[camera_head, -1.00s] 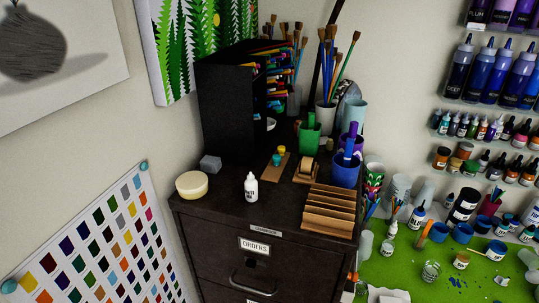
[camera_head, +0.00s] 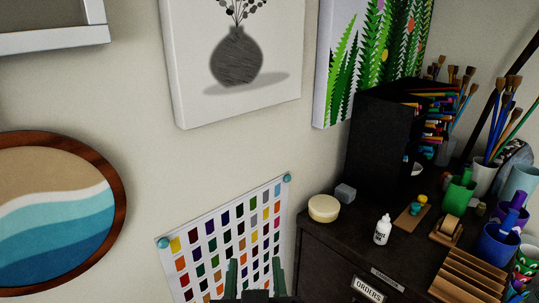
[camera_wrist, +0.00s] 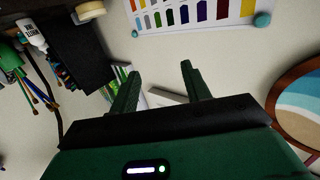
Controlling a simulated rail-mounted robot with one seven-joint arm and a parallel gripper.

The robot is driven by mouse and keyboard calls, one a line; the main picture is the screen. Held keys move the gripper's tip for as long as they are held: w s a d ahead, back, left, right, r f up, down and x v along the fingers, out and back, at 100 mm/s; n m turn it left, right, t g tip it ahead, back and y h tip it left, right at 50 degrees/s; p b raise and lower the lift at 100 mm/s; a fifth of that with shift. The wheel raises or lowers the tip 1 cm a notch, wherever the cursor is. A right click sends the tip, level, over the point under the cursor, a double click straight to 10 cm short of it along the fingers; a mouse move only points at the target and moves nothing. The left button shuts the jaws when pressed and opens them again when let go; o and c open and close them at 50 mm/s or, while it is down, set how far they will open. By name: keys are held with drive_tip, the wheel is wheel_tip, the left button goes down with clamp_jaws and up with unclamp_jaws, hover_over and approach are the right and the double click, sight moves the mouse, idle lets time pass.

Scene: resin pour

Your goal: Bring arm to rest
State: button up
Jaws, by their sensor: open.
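My gripper (camera_head: 256,272) shows at the bottom of the head view, its two green fingers upright in front of the lower part of the colour chart. In the wrist view my gripper (camera_wrist: 158,85) has its two fingers spread apart with nothing between them. The rest of my arm is out of view below the head picture.
A dark cabinet (camera_head: 330,262) stands on the right, bearing a white bottle (camera_head: 383,230), a round cream tub (camera_head: 324,208), a wooden rack (camera_head: 467,275) and brushes. The colour chart (camera_head: 222,236) and a round wave picture (camera_head: 50,215) hang on the wall.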

drive_tip(key=s+r+t+p, duration=0.3)
drive_tip(key=s+r+t, duration=0.1)
drive_tip(key=r, duration=1)
drive_tip(key=s+r+t+p, duration=0.3)
drive_tip(key=s+r, duration=0.3)
drive_tip(key=r, duration=0.7)
drive_tip(key=shift+s+r+t+p, duration=0.15)
drive_tip(key=shift+r+t+p, duration=0.25)
drive_tip(key=shift+p, duration=0.2)
drive_tip(key=shift+f, duration=0.1)
